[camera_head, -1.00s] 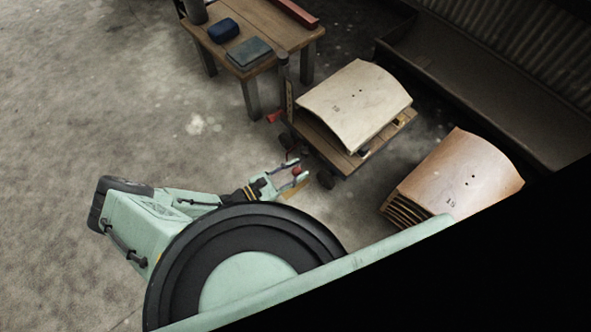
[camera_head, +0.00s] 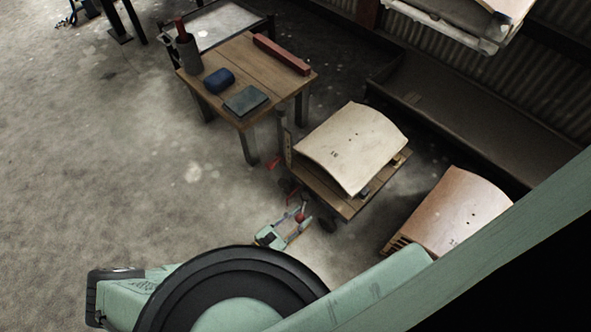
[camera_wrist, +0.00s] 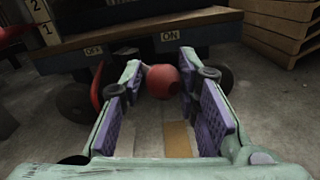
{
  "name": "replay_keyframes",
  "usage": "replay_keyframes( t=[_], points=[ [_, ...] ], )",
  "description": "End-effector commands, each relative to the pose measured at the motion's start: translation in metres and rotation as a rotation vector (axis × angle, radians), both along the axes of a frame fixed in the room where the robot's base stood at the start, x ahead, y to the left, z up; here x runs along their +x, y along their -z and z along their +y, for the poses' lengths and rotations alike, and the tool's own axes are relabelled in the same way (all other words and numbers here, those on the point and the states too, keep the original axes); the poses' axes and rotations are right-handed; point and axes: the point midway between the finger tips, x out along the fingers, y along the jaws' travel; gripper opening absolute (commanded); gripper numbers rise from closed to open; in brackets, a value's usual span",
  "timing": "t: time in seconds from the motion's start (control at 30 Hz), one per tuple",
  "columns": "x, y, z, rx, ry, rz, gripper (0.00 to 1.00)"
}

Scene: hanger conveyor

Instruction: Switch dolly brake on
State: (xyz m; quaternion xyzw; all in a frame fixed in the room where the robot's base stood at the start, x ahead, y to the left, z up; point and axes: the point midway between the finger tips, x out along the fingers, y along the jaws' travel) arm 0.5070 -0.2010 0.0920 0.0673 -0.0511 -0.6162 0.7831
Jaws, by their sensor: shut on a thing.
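The dolly (camera_head: 325,197) is a low wooden platform on dark wheels, bearing pale curved boards (camera_head: 352,143). In the wrist view its edge (camera_wrist: 130,39) carries an OFF label (camera_wrist: 94,50) at left and an ON label (camera_wrist: 169,36) at right. A red ball knob (camera_wrist: 163,81) sits just below and slightly left of the ON label; it also shows in the head view (camera_head: 300,216). My gripper (camera_head: 293,224) is low beside the dolly's near left side. Its purple-padded fingers (camera_wrist: 160,84) are shut on the red knob. The knob's lever stem is hidden.
A second stack of brown curved boards (camera_head: 455,212) stands right of the dolly. A wooden table (camera_head: 275,62) with a blue item, a dark book and a red bar is behind. A red curved part (camera_wrist: 97,85) is left of my fingers. Open floor (camera_head: 130,190) lies left.

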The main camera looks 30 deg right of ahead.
Motion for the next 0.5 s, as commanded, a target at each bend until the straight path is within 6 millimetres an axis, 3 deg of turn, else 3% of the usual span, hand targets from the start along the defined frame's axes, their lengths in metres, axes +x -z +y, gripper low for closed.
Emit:
replay_keyframes(
  t=[0.03,0.27,0.5],
  points=[
    [-0.0079,-0.0002,-0.009,-0.007,0.016,0.009,0.31],
    [-0.0073,-0.0011,-0.0083,-0.009,0.014,0.007,0.46],
    [-0.0053,-0.0014,-0.0064,-0.008,0.011,0.005,0.46]
  ],
)
